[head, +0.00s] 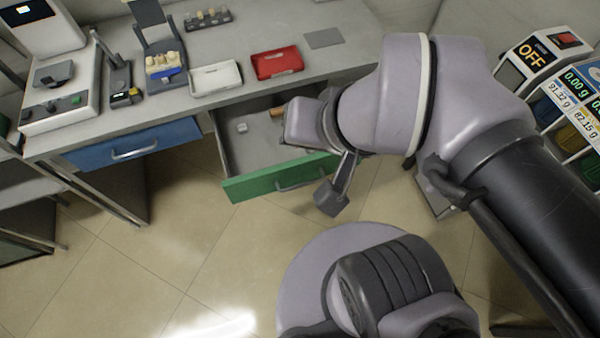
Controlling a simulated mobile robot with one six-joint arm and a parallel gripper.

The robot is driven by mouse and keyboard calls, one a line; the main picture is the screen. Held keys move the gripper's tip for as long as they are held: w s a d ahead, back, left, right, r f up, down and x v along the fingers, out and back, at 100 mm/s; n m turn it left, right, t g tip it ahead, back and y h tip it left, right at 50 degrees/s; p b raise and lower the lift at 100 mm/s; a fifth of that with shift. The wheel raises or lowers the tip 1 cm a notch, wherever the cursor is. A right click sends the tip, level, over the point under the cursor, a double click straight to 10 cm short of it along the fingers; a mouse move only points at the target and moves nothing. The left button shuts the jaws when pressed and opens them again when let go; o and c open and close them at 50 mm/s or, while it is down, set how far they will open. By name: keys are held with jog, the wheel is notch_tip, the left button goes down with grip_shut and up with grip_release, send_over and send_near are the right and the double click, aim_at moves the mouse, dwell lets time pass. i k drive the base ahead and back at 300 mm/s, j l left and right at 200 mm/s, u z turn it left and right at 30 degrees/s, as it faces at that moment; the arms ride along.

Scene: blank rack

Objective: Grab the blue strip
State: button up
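I cannot pick out a separate blue strip for certain. A blue stand (163,66) holding small pale pieces is on the counter at the upper left. My gripper (331,196) hangs at the front edge of the open green-fronted drawer (250,187), in the middle of the view. One dark fingertip shows in front of the drawer's right part. The other finger is not clear, so its opening cannot be told. My wrist covers the right part of the drawer. Inside the drawer are a small white piece (242,128) and a partly hidden orange-brown item (278,112).
A closed blue drawer (133,145) is at the left. On the counter are a white tray (216,77), a red tray (277,63), a grey mat (323,38) and a small rack (208,18). Instruments stand at the left; a bin unit with displays (570,90) is at the right.

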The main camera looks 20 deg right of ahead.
aim_at(166, 80)
jog(key=i+j+z, duration=0.1)
jog(key=j, duration=0.45)
jog(key=j+z, duration=0.1)
jog(key=j, duration=0.45)
jog(key=i+j+z, duration=0.15)
jog(key=i+j, duration=0.25)
jog(key=i+j+z, duration=0.1)
jog(key=i+j, duration=0.25)
jog(key=j, duration=0.2)
jog(key=i+j+z, duration=0.15)
jog(key=i+j, duration=0.15)
jog(key=j, duration=0.2)
